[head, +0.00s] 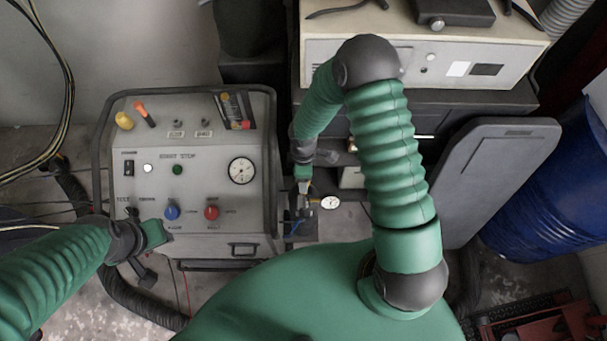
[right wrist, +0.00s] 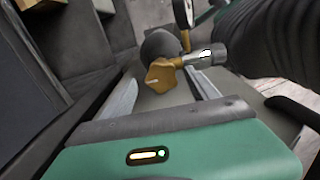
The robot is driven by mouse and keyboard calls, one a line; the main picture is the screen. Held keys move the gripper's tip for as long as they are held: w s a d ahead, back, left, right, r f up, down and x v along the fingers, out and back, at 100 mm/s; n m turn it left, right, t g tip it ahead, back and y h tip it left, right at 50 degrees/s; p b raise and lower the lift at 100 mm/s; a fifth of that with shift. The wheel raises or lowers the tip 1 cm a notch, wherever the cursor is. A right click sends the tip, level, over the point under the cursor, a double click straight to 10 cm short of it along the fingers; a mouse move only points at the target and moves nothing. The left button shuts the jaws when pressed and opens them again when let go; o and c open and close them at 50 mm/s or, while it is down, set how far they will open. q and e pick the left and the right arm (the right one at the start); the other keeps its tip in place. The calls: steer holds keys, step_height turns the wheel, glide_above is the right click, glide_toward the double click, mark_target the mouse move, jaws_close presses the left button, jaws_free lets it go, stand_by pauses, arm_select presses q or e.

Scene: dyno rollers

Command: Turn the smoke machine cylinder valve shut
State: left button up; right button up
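The cylinder valve has a yellow-brown lobed knob (right wrist: 161,77), seen ahead in the right wrist view, with a dark cylinder behind it and a metal fitting on its right. A small round gauge (head: 330,202) stands beside the valve in the head view. My right gripper (head: 303,186) reaches down to the valve, right of the smoke machine (head: 205,140). In the right wrist view its two fingers (right wrist: 163,82) are spread, one on each side of the knob, with gaps; contact is not visible. My left gripper (head: 141,264) is low before the machine's left front; its fingers are unclear.
The machine's panel carries a blue knob (head: 172,211), a red knob (head: 211,211) and a dial (head: 241,170). A beige box (head: 420,60) stands on a dark cabinet behind. A grey panel (head: 500,170) and blue barrel (head: 560,190) are at right. Hoses and cables lie at left.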

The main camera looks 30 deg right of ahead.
step_height(320, 180, up, 17)
steer(key=p, duration=0.2)
steer(key=shift+f, duration=0.15)
stand_by(0.4)
